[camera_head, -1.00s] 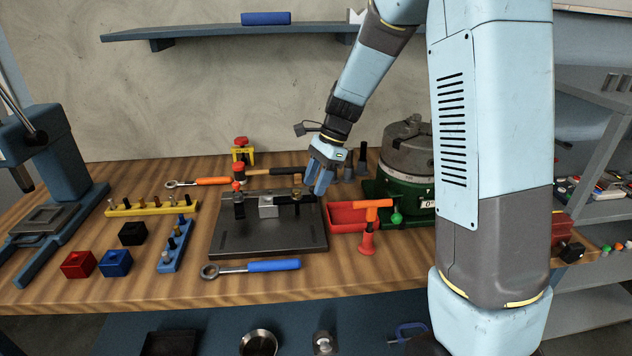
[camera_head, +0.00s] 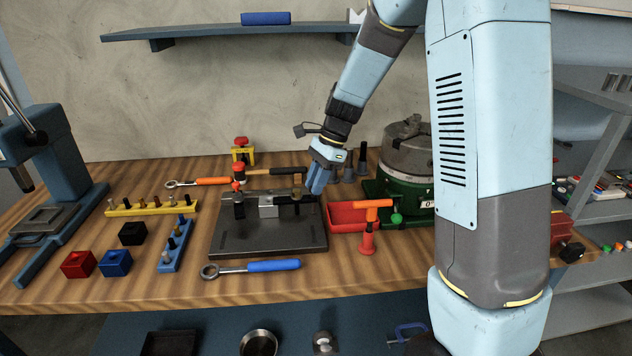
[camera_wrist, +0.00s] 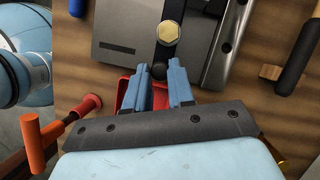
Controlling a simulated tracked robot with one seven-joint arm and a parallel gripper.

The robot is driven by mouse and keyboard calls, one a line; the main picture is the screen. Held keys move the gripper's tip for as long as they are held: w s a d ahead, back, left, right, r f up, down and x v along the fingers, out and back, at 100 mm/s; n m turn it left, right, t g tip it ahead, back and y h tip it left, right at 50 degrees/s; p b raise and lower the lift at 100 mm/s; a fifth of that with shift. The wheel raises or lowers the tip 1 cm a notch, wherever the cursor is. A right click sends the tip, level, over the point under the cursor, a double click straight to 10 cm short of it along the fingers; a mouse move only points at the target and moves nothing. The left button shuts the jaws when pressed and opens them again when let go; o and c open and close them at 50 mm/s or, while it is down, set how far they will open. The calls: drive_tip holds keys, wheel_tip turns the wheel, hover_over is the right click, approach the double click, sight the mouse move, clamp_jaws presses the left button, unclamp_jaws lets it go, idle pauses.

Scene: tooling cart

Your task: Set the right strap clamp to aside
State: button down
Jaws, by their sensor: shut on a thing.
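The right strap clamp is a dark strap with a brass hex nut (camera_wrist: 168,32) on top. It sits at the right end of the black fixture plate (camera_head: 268,238), beside a steel block (camera_head: 268,206). My gripper (camera_head: 316,188) is at the right edge of the plate. In the wrist view, my two blue fingers (camera_wrist: 160,70) are shut on the near end of the dark strap, with the nut just beyond their tips. The left strap clamp (camera_head: 238,203) is at the plate's other side. The fingers partly hide the gripped end.
A red tray (camera_head: 345,217) and an orange-handled tool (camera_head: 368,240) stand right of the plate. The green rotary table (camera_head: 400,200) is behind them. A blue-handled ratchet (camera_head: 272,265) lies in front, and a hammer (camera_head: 275,171) behind. Bare wood shows at the front right.

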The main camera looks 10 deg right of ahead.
drive_tip(key=shift+w+n, duration=0.15)
drive_tip(key=shift+n, duration=0.15)
drive_tip(key=n, duration=0.1)
drive_tip(key=w+n+g, duration=0.1)
drive_tip(key=shift+w+a+n+h, duration=0.1)
drive_tip(key=shift+a+n+h, duration=0.05)
drive_tip(key=shift+n+h, duration=0.2)
drive_tip(key=w+n, duration=0.1)
drive_tip(key=n, duration=0.1)
drive_tip(key=a+n+g+h, duration=0.1)
drive_tip(key=n, duration=0.1)
drive_tip(key=shift+w+n, duration=0.25)
drive_tip(key=shift+w, duration=0.15)
drive_tip(key=n, duration=0.1)
drive_tip(key=a+n+h, duration=0.1)
drive_tip(key=n, duration=0.1)
drive_tip(key=w+n+h, duration=0.1)
drive_tip(key=shift+a+g, duration=0.25)
drive_tip(key=shift+g, duration=0.15)
drive_tip(key=shift+w+a+n+h, duration=0.15)
drive_tip(key=shift+a+n+h, duration=0.15)
drive_tip(key=shift+n, duration=0.45)
drive_tip(key=shift+w+a+n+h, duration=0.15)
drive_tip(key=shift+a+n, duration=0.1)
drive_tip(key=shift+n, duration=0.5)
drive_tip(key=c, duration=1)
unclamp_jaws()
drive_tip(key=shift+r, duration=0.1)
